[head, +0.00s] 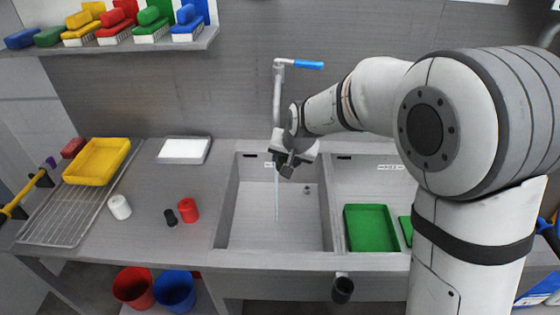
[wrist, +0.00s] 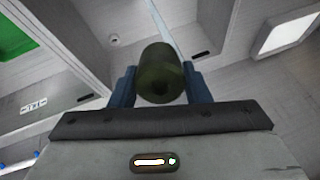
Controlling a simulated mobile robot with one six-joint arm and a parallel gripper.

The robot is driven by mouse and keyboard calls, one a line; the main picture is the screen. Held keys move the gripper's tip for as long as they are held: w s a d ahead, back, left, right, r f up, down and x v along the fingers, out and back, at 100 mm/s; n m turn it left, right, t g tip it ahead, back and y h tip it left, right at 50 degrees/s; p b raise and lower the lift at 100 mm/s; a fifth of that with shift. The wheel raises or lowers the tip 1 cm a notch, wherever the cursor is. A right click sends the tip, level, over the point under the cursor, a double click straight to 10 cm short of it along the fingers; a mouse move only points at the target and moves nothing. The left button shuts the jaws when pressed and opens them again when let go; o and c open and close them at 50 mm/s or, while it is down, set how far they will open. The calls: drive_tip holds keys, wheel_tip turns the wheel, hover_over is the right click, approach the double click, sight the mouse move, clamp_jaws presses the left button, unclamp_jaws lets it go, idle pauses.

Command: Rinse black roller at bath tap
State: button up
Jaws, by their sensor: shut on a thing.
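My gripper (head: 284,168) is over the left sink basin (head: 250,215), below the tap (head: 278,95) with its blue lever. In the wrist view my gripper (wrist: 159,84) is shut on a dark olive-black roller (wrist: 160,72), held between two blue fingers with one end facing the camera. A thin stream of water (head: 276,200) falls into the basin. In the wrist view the stream (wrist: 162,25) meets the roller's outline; I cannot tell whether it touches it. A separate small black cylinder (head: 170,217) stands on the counter.
A red roller (head: 188,210) and a white roller (head: 119,207) stand on the counter. A yellow tray (head: 97,161) lies on the rack (head: 75,218) at left. A green crate (head: 371,228) is in the right basin. A white tray (head: 184,150) lies behind.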

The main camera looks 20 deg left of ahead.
drive_tip(key=shift+a, duration=0.4)
drive_tip(key=shift+d, duration=0.2)
drive_tip(key=shift+d+b, duration=0.3)
drive_tip(key=shift+d, duration=0.15)
drive_tip(key=shift+a, duration=0.1)
drive_tip(key=shift+a, duration=0.55)
drive_tip(key=shift+d, duration=0.2)
drive_tip(key=shift+d, duration=0.45)
